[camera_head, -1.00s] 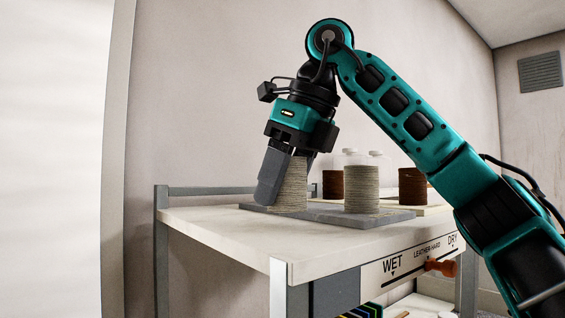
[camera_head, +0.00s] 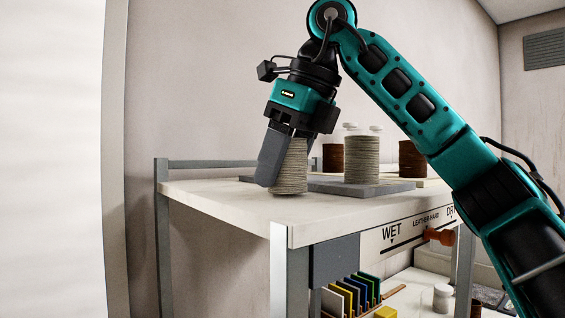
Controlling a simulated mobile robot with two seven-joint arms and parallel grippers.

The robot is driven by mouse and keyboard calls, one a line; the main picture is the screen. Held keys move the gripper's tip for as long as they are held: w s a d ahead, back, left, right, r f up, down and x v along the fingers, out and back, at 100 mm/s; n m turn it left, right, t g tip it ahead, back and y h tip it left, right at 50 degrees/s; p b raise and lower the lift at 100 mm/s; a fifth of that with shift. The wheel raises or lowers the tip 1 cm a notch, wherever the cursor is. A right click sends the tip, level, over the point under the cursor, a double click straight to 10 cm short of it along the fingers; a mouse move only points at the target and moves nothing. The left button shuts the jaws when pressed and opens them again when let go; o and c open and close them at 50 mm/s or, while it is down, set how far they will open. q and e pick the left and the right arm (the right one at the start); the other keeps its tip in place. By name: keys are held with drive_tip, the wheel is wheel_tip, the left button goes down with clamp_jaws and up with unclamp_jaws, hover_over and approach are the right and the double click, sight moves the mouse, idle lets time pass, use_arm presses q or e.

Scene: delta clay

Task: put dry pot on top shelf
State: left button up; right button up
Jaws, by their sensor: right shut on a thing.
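My right gripper (camera_head: 284,158) is shut on a ridged grey-beige pot (camera_head: 291,172) at the left of the table top. The pot is upright, its left side hidden by a finger. Its base shows at the front edge of a grey slab; I cannot tell whether it touches anything. A second grey-beige pot (camera_head: 361,160) stands on the grey slab (camera_head: 377,188) to the right. A dark brown pot (camera_head: 336,156) and a reddish-brown pot (camera_head: 411,159) stand farther back. My left gripper is not in view.
A lower shelf holds coloured upright plates (camera_head: 352,292) and a white jar (camera_head: 442,297). The table's front left is clear.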

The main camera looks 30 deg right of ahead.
drive_tip(key=shift+f, duration=0.25)
drive_tip(key=o, duration=1.3)
drive_tip(key=shift+c, duration=0.2)
drive_tip(key=v, duration=1.3)
drive_tip(key=shift+p, duration=0.3)
drive_tip(key=shift+f, duration=0.1)
